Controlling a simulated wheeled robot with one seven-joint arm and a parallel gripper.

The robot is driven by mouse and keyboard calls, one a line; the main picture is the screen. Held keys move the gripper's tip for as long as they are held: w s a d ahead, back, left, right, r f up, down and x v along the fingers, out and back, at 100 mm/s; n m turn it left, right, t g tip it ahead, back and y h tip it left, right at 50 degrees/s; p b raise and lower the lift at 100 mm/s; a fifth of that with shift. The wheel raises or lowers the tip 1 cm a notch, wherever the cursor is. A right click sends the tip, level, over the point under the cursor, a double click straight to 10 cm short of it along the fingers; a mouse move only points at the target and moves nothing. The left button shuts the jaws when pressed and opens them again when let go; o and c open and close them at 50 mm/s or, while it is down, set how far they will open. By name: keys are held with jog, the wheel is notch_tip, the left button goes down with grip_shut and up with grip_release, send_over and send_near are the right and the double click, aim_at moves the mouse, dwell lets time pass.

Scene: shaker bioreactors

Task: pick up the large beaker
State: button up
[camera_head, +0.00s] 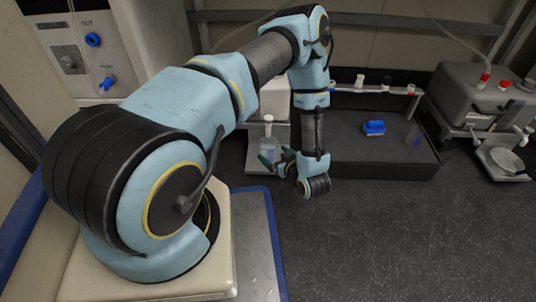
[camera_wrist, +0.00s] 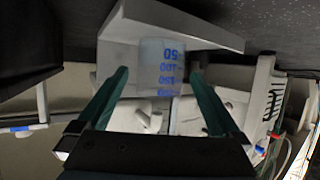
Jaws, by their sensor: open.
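The large beaker (camera_wrist: 160,62) is clear with blue volume markings and appears upside down in the wrist view, against a white block or plate. In the head view the beaker (camera_head: 268,146) stands left of my wrist, partly hidden by my fingers. My gripper (camera_wrist: 158,74) is open, with one teal finger on each side of the beaker in the picture. I cannot tell whether the fingertips reach around it or stop just short. In the head view my gripper (camera_head: 268,160) is low and points left toward the beaker.
A dark tray (camera_head: 350,165) to the right holds a blue object (camera_head: 374,128) and a clear vessel (camera_head: 413,135). A grey device (camera_head: 470,95) with red and white caps stands at the far right. The dark speckled floor or bench (camera_head: 370,235) in front is clear.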

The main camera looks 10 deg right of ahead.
aim_at(272, 154)
jog(key=b+x, duration=0.3)
jog(key=x, duration=0.1)
jog(key=shift+a+f, duration=0.1)
jog(key=shift+f, duration=0.2)
jog(key=shift+w+a+b, duration=0.15)
jog(key=shift+w+b, duration=0.15)
jog(key=shift+w, duration=0.1)
jog(key=c, duration=1.5)
jog(key=shift+r, duration=0.1)
